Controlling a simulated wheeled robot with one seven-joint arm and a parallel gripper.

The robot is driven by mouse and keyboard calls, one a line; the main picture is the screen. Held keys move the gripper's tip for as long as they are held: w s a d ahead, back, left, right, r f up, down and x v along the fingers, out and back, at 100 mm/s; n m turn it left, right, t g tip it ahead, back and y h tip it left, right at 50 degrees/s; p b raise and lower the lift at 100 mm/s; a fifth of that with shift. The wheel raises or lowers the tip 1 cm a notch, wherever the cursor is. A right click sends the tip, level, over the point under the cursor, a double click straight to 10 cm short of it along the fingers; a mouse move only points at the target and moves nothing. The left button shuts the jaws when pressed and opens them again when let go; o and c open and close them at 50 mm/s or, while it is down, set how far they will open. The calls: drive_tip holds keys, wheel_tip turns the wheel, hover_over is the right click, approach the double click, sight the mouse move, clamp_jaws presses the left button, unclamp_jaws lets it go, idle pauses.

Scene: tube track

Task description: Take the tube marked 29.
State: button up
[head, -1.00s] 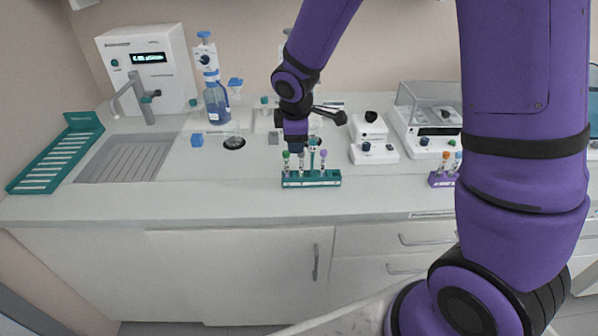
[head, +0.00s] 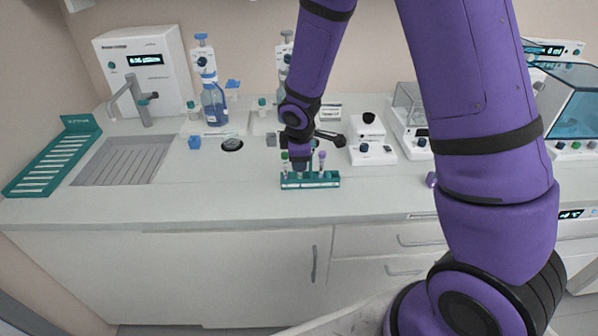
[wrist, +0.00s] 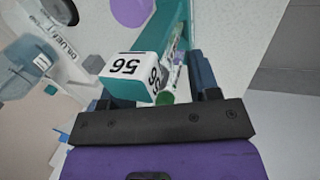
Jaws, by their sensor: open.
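The teal rack (head: 310,182) stands near the counter's front edge, holding several upright tubes. My gripper is open, pointing down, low over the rack. In the wrist view a teal-and-white block (wrist: 132,72) with an upside-down number, possibly 56, lies in front of the jaws. A green cap (wrist: 165,97) is close beside it. I cannot make out a 29 on any tube, nor whether a tube stands between the fingers.
A blue bottle (head: 214,103) stands at the back left, near the sink (head: 122,160). A flat teal rack (head: 50,160) lies at far left.

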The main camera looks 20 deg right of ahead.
drive_tip(key=c, duration=0.9)
